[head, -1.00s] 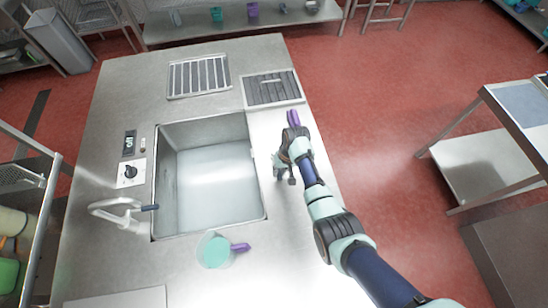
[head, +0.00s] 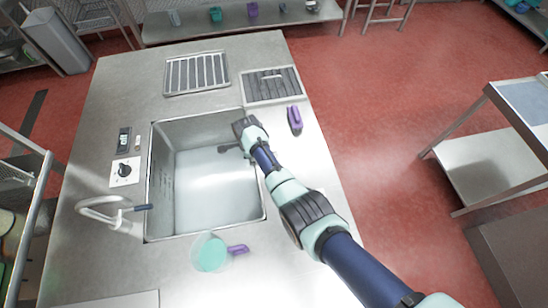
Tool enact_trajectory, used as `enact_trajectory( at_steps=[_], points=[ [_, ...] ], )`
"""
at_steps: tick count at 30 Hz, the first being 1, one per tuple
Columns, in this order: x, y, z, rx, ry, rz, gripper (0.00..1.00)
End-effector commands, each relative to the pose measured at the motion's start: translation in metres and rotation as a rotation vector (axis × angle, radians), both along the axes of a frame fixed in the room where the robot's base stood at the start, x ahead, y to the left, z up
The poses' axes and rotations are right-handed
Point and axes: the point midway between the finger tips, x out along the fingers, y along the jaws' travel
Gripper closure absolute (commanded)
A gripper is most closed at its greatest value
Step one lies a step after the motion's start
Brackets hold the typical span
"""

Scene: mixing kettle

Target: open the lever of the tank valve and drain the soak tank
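The soak tank (head: 157,190) is a square steel basin sunk in the counter, with pale, cloudy liquid inside. My gripper (head: 226,150) is over the far right part of the tank, and my arm reaches in across the right rim. Its dark fingers are small and partly hidden by my wrist, so I cannot tell whether they are open. A purple handle-like piece with a dark part (head: 294,119) is on the counter right of the tank, apart from my gripper. I cannot tell whether it is the valve lever. A bent steel pipe with a dark blue end (head: 142,207) stands at the left rim.
A panel with a black knob (head: 124,170) is left of the tank. A teal vessel with a purple handle (head: 210,252) stands near the front rim. Two slatted grates (head: 197,74) (head: 271,84) lie behind the tank. A steel table (head: 490,160) stands at right.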

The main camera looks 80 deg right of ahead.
Motion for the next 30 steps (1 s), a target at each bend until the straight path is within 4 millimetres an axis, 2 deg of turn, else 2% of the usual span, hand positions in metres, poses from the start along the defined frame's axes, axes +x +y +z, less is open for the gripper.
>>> enact_trajectory(
  at_steps=[8,25,30],
  points=[
    [0.000,0.000,0.002,0.000,0.000,0.001,0.49],
    [-0.006,0.011,0.068,0.001,0.000,0.002,0.49],
    [-0.007,0.013,0.070,0.001,0.000,0.002,0.49]
  ],
)
